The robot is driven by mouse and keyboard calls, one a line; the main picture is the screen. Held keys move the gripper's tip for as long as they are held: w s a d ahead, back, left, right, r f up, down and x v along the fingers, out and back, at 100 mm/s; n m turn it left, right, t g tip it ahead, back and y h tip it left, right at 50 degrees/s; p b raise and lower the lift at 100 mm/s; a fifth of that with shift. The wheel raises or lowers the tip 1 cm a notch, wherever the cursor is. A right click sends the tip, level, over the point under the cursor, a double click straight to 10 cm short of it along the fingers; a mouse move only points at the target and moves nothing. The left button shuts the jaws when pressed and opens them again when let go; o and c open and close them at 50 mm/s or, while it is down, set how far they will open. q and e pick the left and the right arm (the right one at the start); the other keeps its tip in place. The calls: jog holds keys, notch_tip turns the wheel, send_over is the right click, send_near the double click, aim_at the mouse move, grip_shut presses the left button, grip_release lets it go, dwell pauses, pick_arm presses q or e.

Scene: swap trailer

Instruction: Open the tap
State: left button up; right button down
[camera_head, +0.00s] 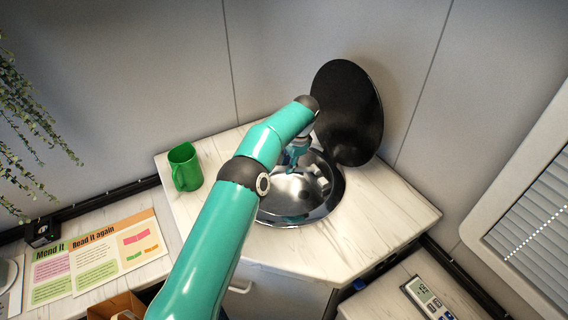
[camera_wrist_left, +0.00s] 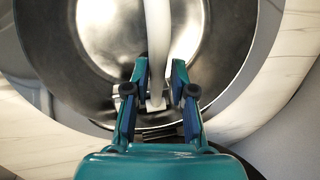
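The round metal sink (camera_head: 327,200) is set in the corner counter, with its black round lid (camera_head: 350,112) raised behind it. My left arm reaches over the counter, and its gripper (camera_head: 297,150) is at the sink's back left edge, partly hidden by the arm. In the left wrist view, a pale curved tap (camera_wrist_left: 157,40) rises from a small block-like base over the sink bowl (camera_wrist_left: 115,35). The two fingers of my left gripper (camera_wrist_left: 162,68) stand apart on either side of the tap, with a gap on the right side. My right gripper is not in view.
A green mug (camera_head: 185,167) stands on the counter left of the sink. Printed sheets (camera_head: 95,257) lie on the lower left surface. A small device with a display (camera_head: 428,298) lies at lower right. Walls close in behind the sink; the counter's right part is clear.

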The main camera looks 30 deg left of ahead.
pick_arm(q)
jog(key=shift+o, duration=1.2)
jog(key=shift+s, duration=0.1)
jog(key=v, duration=0.7)
jog(key=shift+r, duration=0.2)
